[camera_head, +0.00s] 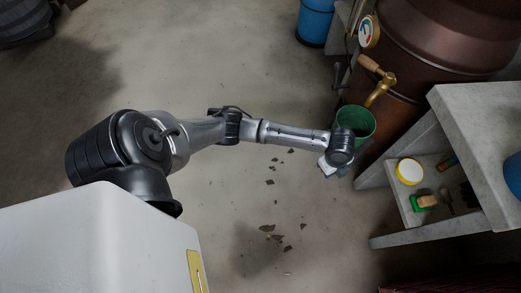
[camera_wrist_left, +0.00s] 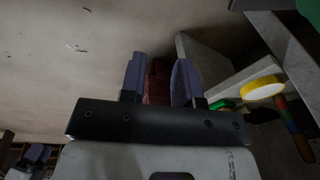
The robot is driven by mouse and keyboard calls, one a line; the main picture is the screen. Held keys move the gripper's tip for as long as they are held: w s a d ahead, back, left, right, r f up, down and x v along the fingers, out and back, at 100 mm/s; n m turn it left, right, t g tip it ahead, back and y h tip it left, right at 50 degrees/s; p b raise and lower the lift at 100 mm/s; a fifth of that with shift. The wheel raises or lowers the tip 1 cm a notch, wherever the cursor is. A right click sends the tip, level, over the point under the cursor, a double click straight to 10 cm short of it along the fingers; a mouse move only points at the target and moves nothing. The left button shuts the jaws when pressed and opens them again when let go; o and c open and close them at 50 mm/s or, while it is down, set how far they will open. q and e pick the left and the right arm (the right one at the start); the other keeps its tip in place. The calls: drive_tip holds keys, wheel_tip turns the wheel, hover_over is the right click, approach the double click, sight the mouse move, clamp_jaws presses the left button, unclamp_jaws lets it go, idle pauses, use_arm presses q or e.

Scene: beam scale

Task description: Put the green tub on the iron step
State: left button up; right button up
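The green tub (camera_head: 357,120) stands open-topped below the brass tap, beside the copper-brown boiler. My left arm reaches across to it, and its wrist covers the tub's lower left part. My left gripper (camera_head: 328,168) is just below and left of the tub in the head view. I cannot make out the iron step with certainty.
A grey bench (camera_head: 478,125) stands right, with a yellow-rimmed tin (camera_head: 409,171) and green-backed brush (camera_head: 425,201) on its lower shelf. A brass tap (camera_head: 381,88) overhangs the tub. A blue bucket (camera_head: 315,22) stands behind. Dark shards (camera_head: 272,234) lie on open floor.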

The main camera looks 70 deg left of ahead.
use_arm(q)
drive_tip(key=s+d+f+n+h, duration=0.1)
drive_tip(key=s+d+f+n, duration=0.15)
drive_tip(key=s+d, duration=0.45)
drive_tip(key=s+a+r+n+t+y, duration=0.1)
drive_tip(key=s+a+r+n, duration=0.1)
drive_tip(key=s+n, duration=0.4)
drive_tip(key=s+a+r+n+t, duration=0.1)
drive_tip(key=s+n, duration=0.4)
drive_tip(key=s, duration=0.8)
drive_tip(key=shift+a+r+n+y, duration=0.35)
drive_tip(key=shift+a+r+y, duration=0.1)
drive_tip(key=shift+r, duration=0.25)
drive_tip(key=shift+s, duration=0.1)
